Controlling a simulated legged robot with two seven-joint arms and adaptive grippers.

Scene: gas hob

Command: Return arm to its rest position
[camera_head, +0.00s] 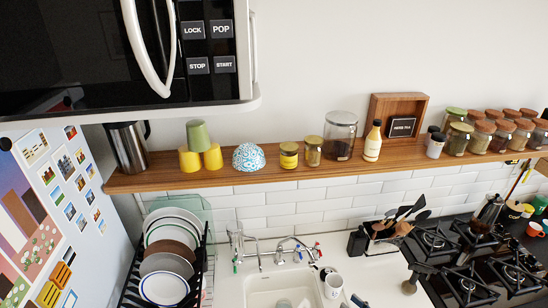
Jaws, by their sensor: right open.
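My right gripper (358,302) seems to show only as small dark parts at the bottom edge, right of the sink. It is open, and I see nothing between its fingers. The rest of it and its arm are out of frame. Nearby, a white mug (333,287) stands by the sink's right edge; I cannot tell whether the gripper touches it. My left gripper and arm are not in view.
A white sink (280,291) has a tap behind it. A dish rack with plates (165,288) stands to its left. A black gas hob (470,281) with a moka pot (487,212) is at right. A wooden shelf (225,176) with jars and cups crosses above. A microwave (60,59) hangs upper left.

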